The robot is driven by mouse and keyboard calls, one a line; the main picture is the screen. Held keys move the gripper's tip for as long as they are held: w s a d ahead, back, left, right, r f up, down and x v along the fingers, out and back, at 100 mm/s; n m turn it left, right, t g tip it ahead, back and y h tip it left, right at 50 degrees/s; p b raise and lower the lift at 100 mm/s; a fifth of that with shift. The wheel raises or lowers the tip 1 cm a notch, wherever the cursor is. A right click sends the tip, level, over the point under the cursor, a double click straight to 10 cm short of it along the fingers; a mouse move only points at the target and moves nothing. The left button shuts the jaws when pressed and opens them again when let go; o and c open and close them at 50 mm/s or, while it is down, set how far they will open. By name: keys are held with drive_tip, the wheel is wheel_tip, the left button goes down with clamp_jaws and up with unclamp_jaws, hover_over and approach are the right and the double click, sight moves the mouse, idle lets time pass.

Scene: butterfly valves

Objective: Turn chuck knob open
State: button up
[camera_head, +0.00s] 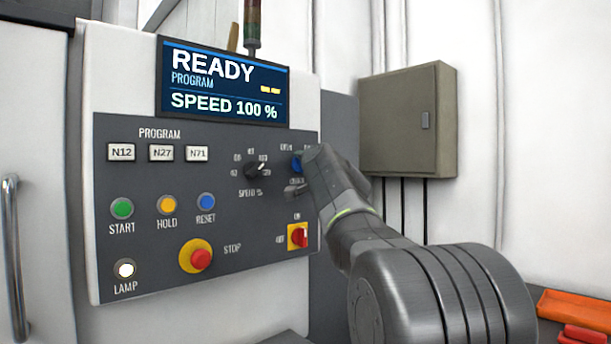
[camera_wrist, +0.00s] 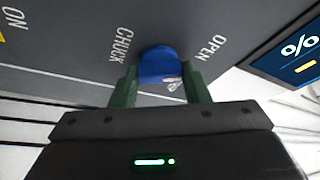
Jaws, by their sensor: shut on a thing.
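The blue chuck knob (camera_wrist: 158,62) sits on the dark grey panel between the words CHUCK and OPEN. In the wrist view my gripper (camera_wrist: 160,80) has its two green fingers on either side of the knob, shut on it. A pale mark shows on the knob's lower right part. In the head view only a bit of the blue knob (camera_head: 297,163) shows at the panel's right edge. My wrist hides most of it and part of its labels. I cannot tell exactly where the knob points.
Left of the knob is the black speed dial (camera_head: 257,169). Below is the red and yellow ON/OFF switch (camera_head: 298,236), close to my arm. The red stop button (camera_head: 201,259) is lower left. The screen (camera_head: 224,82) above reads READY. A grey wall box (camera_head: 408,120) hangs at right.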

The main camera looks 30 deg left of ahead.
idle(0.4)
drive_tip(key=o, duration=1)
drive_tip(key=b+v, duration=0.3)
drive_tip(key=v, duration=1)
drive_tip(key=shift+s+d+f, duration=0.15)
drive_tip(key=shift+s+d, duration=0.05)
drive_tip(key=shift+d, duration=0.15)
drive_tip(key=p+x, duration=0.3)
drive_tip(key=x, duration=1.1)
drive_tip(key=shift+s, duration=0.1)
